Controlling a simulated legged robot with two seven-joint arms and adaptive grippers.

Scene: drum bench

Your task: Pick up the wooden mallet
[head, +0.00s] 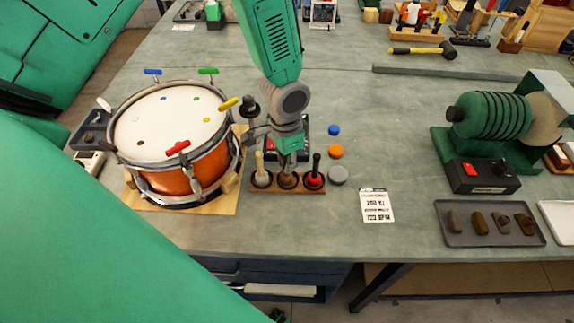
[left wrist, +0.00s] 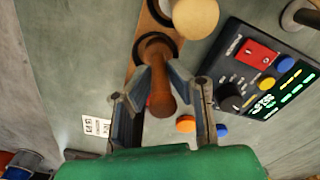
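The wooden mallet (left wrist: 160,92), with a brown handle, stands upright in the middle hole of a small wooden rack (head: 288,191) at the bench front. In the head view it is mostly hidden under my left gripper (head: 287,163), which points down over it. In the left wrist view my left gripper (left wrist: 157,72) has its fingers on either side of the handle. They look apart, with a thin gap at the left finger; contact on the right is unclear. My right gripper is not in view.
A cream-handled tool (head: 260,163) and a red-and-black one (head: 315,170) flank it in the rack. A drum (head: 172,145) stands close on the left. A control box (left wrist: 262,70) is behind the rack.

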